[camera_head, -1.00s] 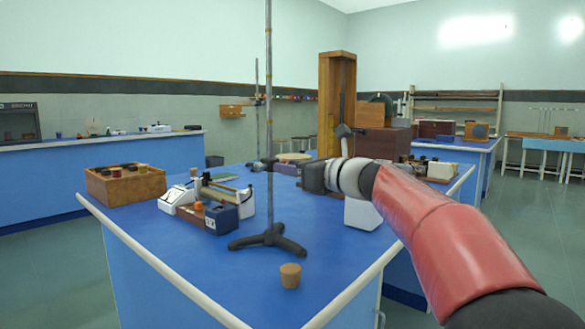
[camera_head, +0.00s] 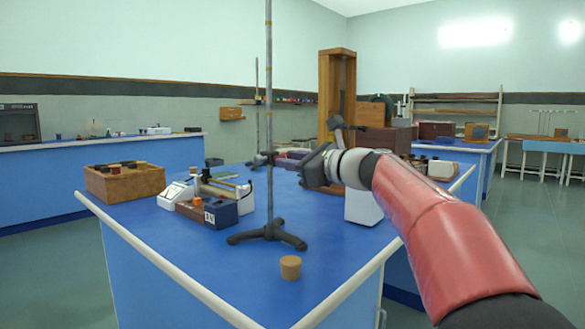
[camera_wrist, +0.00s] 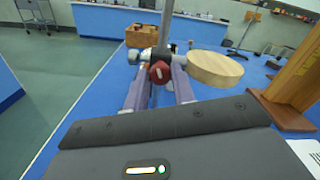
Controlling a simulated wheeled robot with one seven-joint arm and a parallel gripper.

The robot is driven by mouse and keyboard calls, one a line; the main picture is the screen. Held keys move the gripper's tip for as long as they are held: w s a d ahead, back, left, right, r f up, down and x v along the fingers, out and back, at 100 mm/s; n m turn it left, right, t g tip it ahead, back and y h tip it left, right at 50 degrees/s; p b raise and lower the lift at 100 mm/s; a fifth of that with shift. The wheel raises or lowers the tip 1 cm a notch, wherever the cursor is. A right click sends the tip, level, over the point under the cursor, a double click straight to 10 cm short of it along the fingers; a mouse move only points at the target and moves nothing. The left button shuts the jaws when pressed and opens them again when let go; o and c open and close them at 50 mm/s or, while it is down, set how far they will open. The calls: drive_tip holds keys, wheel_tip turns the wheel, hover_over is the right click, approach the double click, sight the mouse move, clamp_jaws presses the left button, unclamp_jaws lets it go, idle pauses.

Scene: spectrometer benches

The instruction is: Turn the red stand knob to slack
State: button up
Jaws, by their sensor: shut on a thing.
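The red stand knob (camera_wrist: 160,72) shows in the wrist view, on a dark clamp in front of the stand's metal rod. A white mark runs across its face. My gripper (camera_wrist: 159,80) has its two purple fingers on either side of the knob and is shut on it. In the head view my gripper (camera_head: 279,161) reaches the rod from the right at clamp height. The knob itself cannot be made out there. The stand (camera_head: 268,110) is upright on its dark tripod base (camera_head: 267,233).
A cork (camera_head: 290,267) stands in front of the base. A boxed instrument (camera_head: 207,213) and a wooden box (camera_head: 125,183) are to the left. A round wooden disc (camera_wrist: 215,68) is close right of the clamp.

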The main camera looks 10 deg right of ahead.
drive_tip(key=shift+a+f+n+b, duration=0.15)
drive_tip(key=shift+n+b, duration=2.3)
drive_tip(key=shift+n, duration=1.9)
drive_tip(key=shift+d+f+n+b, duration=0.1)
drive_tip(key=shift+n+b, duration=2.35)
drive_tip(key=shift+n, duration=1.9)
drive_tip(key=shift+r, duration=0.1)
drive_tip(key=o, duration=1)
